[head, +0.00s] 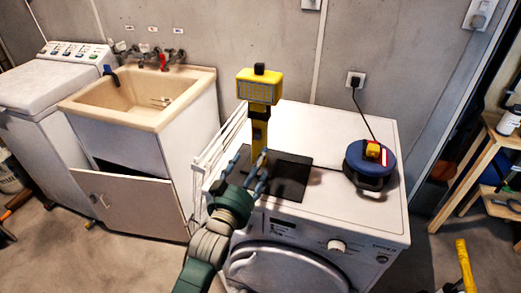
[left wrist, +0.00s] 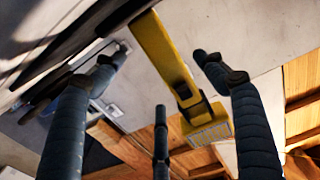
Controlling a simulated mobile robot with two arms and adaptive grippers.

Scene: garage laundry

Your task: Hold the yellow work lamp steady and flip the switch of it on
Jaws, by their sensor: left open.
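The yellow work lamp (head: 259,88) stands upright on the dryer top at a dark mat (head: 291,178). It has a boxy head with a light panel, a black knob on top and a yellow post. My left gripper (head: 252,172) is open at the lower post, its blue-grey fingers spread around it. In the left wrist view the lamp post (left wrist: 165,50) shows between the spread fingers (left wrist: 160,75), with no clear grip on it. The lamp's base and its switch cannot be made out. My right gripper is not in view.
A blue cable reel (head: 368,168) with a yellow plug and a red light sits right of the lamp, its cord running to a wall outlet (head: 355,80). A folded white rack (head: 212,150) stands on the dryer's left. The sink (head: 140,95) lies further left.

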